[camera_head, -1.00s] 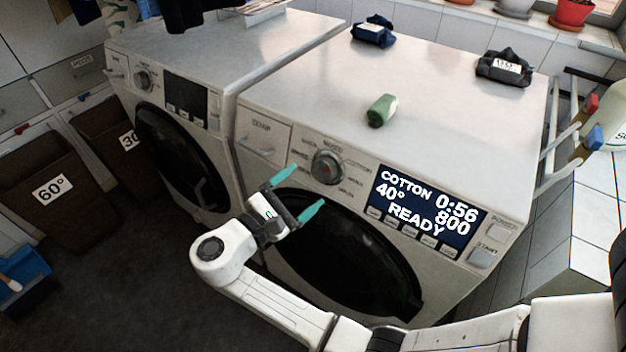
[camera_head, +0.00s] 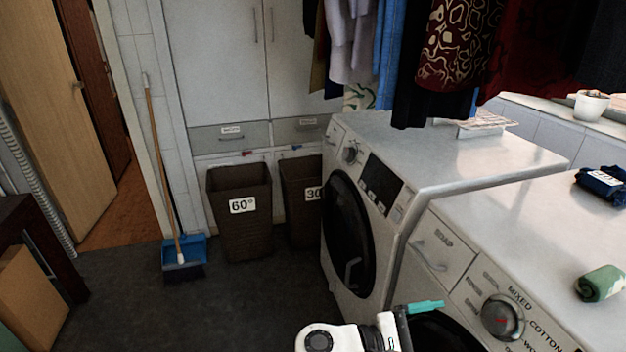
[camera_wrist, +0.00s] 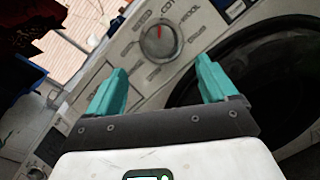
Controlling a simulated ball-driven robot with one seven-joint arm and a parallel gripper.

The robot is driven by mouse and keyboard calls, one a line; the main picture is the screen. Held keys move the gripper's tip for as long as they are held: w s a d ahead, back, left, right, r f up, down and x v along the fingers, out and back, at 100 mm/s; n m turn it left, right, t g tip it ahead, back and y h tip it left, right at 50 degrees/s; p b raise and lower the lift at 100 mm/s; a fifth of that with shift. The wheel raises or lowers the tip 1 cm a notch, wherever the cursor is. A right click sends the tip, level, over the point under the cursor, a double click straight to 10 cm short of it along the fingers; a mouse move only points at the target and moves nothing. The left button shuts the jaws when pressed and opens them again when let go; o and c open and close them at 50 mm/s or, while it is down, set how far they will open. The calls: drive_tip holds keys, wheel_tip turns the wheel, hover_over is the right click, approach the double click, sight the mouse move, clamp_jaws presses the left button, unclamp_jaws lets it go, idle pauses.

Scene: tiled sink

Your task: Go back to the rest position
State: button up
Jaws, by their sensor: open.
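My gripper (camera_wrist: 160,75) is open in the wrist view, its two teal fingers apart with nothing between them. In the wrist view it faces the front panel of the nearer washing machine, with the dial (camera_wrist: 162,42) beyond the fingertips and the dark round door (camera_wrist: 270,75) to the right. In the head view my gripper sits at the bottom edge, in front of this machine (camera_head: 480,215). One teal finger (camera_head: 425,307) shows there; the other is out of sight. Most of my arm is below the frame.
A second washing machine (camera_head: 425,155) stands beyond the nearer one. Brown bins marked 60° (camera_head: 240,225) and 30 (camera_head: 300,220), a blue dustpan (camera_head: 185,255) and a broom (camera_head: 158,160) stand at the back. A green roll (camera_head: 601,284) lies on the nearer machine.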

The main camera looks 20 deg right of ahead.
drive_tip(key=s+d+f+m+t+y, duration=0.1)
drive_tip(key=s+d+f+m+y, duration=0.15)
drive_tip(key=f+y, duration=0.25)
drive_tip(key=s+d+f+m+t+y, duration=0.2)
drive_tip(key=s+f+m+y, duration=0.15)
drive_tip(key=f, duration=0.25)
drive_tip(key=s+a+r+m+t+y, duration=0.1)
drive_tip(key=s+a+m+t+y, duration=0.35)
drive_tip(key=a+y, duration=0.45)
drive_tip(key=s+d+f+g, duration=0.2)
drive_tip(key=s+f+g, duration=0.2)
drive_tip(key=s, duration=0.6)
wheel_tip(320, 180, down, 2)
drive_tip(key=shift+s+f+g, duration=0.1)
drive_tip(key=shift+s+g, duration=0.25)
